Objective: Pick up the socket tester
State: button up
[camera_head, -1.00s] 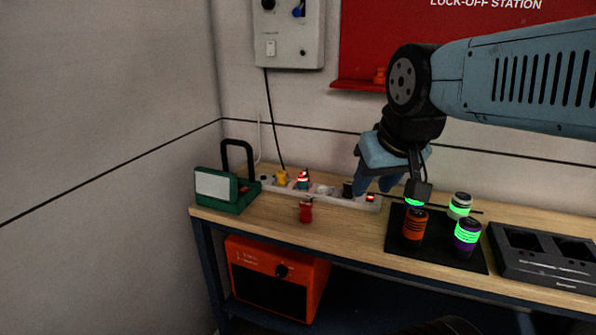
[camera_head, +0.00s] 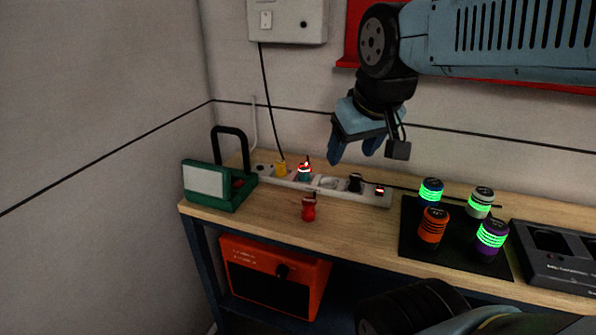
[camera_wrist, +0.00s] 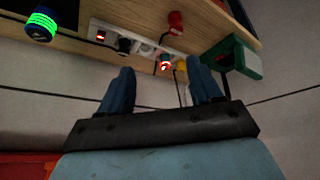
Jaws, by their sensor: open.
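A small teal and red piece with a lit band (camera_head: 304,172) stands in the white power strip (camera_head: 330,185) at the back of the bench; it looks like the socket tester. In the wrist view it shows (camera_wrist: 165,62) between my fingers in the picture, beyond their tips. My gripper (camera_head: 352,153) is open and empty, above and to the right of it in the head view, apart from the strip. The wrist view shows both blue fingers spread (camera_wrist: 163,82) with nothing between them.
A yellow plug (camera_head: 281,168) and a black plug (camera_head: 355,183) flank it in the strip. A red piece (camera_head: 309,208) stands in front. A green work lamp (camera_head: 222,188) is left. Several banded canisters stand on a black mat (camera_head: 413,247) at right.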

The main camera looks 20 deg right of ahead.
jog(key=w+a+f+n+g+h, duration=0.1)
jog(key=w+n+g+h, duration=0.1)
jog(key=w+n, duration=0.95)
jog(key=n+g+h, duration=0.1)
jog(key=n+h, duration=0.1)
jog(key=n, duration=1)
send_near(304, 166)
jog(key=x, duration=0.5)
jog(key=shift+w+a, duration=0.15)
jog(key=shift+a, duration=0.05)
jog(key=shift+x, duration=3)
jog(key=shift+d, duration=0.1)
jog(key=c, duration=1.2)
